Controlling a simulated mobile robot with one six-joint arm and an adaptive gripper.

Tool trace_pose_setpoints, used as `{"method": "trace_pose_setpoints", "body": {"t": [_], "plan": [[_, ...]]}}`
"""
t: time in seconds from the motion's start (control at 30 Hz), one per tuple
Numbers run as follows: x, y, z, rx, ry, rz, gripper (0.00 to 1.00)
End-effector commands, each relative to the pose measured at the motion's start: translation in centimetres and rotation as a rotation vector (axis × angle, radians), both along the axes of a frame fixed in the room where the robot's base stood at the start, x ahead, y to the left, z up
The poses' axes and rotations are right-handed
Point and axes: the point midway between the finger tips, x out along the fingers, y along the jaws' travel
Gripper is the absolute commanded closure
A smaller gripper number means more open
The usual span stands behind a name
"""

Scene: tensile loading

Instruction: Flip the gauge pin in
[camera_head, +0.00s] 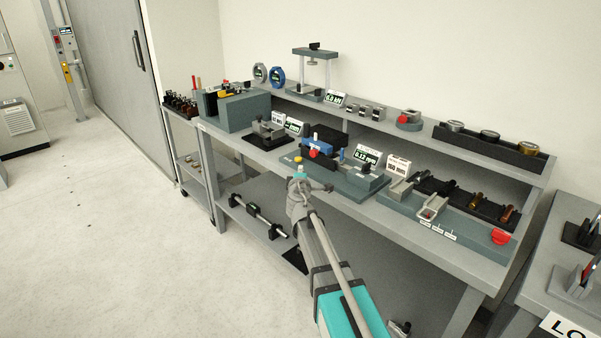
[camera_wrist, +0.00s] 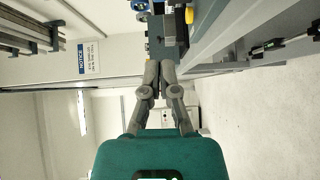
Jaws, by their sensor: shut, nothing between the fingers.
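The gauge pin is too small for me to pick out with certainty. A fixture on a grey-green base plate (camera_head: 345,184) stands at the middle of the bench, with a blue block (camera_head: 320,144), a red knob (camera_head: 313,153) and a small yellow knob (camera_head: 298,159). My gripper (camera_head: 299,174) is at the bench's front edge, in front of this fixture. In the wrist view its fingers (camera_wrist: 160,68) are together and hold nothing. Part of the fixture, with the yellow knob (camera_wrist: 189,15), shows beyond the fingertips at the top of that view.
A small vice (camera_head: 265,132) stands left of the fixture. A tray with several specimens (camera_head: 465,203) and a red knob (camera_head: 501,237) lie to the right. Small display signs (camera_head: 367,155) stand behind the fixture. A raised shelf (camera_head: 395,129) runs along the back. The floor at left is clear.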

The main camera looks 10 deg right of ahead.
Motion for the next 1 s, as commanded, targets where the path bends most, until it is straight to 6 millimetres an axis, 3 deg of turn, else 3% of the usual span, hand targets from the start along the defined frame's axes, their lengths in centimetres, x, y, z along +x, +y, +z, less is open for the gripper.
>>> {"method": "trace_pose_setpoints", "body": {"t": [0.53,0.7,1.0], "plan": [[8.3,-1.5,-0.2,0.0,0.0,-0.002,1.0],[9.4,-3.4,-0.3,0.001,0.0,-0.003,1.0],[10.3,-4.8,-0.3,0.001,-0.001,-0.001,1.0]]}}
